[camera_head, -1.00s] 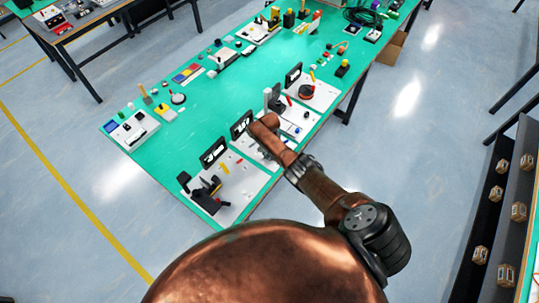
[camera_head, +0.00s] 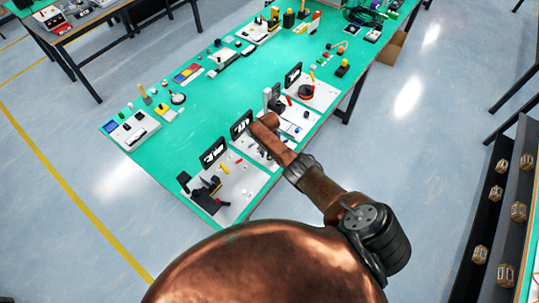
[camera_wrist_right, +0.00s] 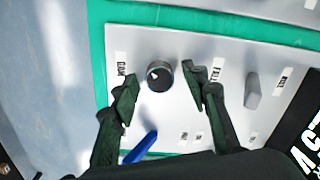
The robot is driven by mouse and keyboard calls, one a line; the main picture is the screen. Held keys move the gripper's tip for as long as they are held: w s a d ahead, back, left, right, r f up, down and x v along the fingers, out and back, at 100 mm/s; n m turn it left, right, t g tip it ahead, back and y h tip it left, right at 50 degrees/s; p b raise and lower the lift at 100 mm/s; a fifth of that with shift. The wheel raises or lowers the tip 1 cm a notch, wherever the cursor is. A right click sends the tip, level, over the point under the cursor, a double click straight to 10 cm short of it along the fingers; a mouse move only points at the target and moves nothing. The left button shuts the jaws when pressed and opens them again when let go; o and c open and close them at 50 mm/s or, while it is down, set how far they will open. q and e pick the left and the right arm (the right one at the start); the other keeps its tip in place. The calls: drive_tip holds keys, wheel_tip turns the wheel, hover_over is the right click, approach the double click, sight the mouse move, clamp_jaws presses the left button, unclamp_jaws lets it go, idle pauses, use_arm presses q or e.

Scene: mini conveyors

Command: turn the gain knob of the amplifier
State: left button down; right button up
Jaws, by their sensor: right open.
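The amplifier is a white panel (camera_wrist_right: 185,48) seen from above in the right wrist view. Its round black gain knob (camera_wrist_right: 159,75) has a grey rim and a small white mark; the label beside it seems to read GAIN. My right gripper (camera_wrist_right: 160,86) is open, with one dark finger on each side of the knob. In the head view my right arm covers part of the middle station, and the knob cannot be made out there. My left gripper is not in view.
A grey upright control (camera_wrist_right: 252,90) stands right of the knob. A blue piece (camera_wrist_right: 140,147) lies below it, partly hidden. A black sign (camera_wrist_right: 301,140) is at lower right. Other stations stand along the green table (camera_head: 210,105), including a white board (camera_head: 243,190) on the near left.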

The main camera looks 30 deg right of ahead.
wheel_tip(320, 180, up, 12)
idle(0.7)
idle(0.4)
